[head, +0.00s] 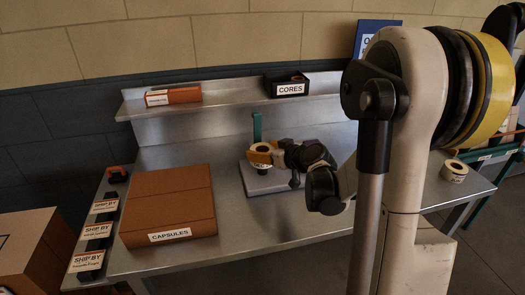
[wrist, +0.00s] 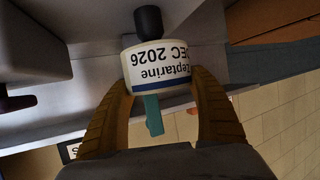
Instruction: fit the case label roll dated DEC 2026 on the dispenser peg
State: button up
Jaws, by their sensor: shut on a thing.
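The white label roll (wrist: 158,70) reads "Zeptarine DEC 2026" upside down in the wrist view, with a blue band along one edge. My gripper (wrist: 160,92) is shut on it, its yellow fingers on either side. In the head view the roll (head: 258,161) is held above a grey dispenser base (head: 268,181). A teal post (head: 257,126) rises behind the roll, and shows past its edge in the wrist view (wrist: 153,117). A black cylinder (wrist: 148,19), perhaps the peg, adjoins the roll's other end. I cannot tell whether the roll is around it.
A second roll (head: 454,170) stands at the right of the bench. A brown CAPSULES box (head: 168,204) and SHIP BY labels (head: 96,228) are at the left. A black CORES bin (head: 287,88) and small box (head: 173,95) sit on the shelf. The front bench middle is clear.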

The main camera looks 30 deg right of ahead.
jog(key=shift+f+b, duration=1.1)
jog(key=shift+f, duration=0.2)
jog(key=shift+f, duration=1)
jog(key=o, duration=1.4)
jog(key=shift+s, duration=0.1)
jog(key=v, duration=1.2)
jog(key=shift+d, duration=0.1)
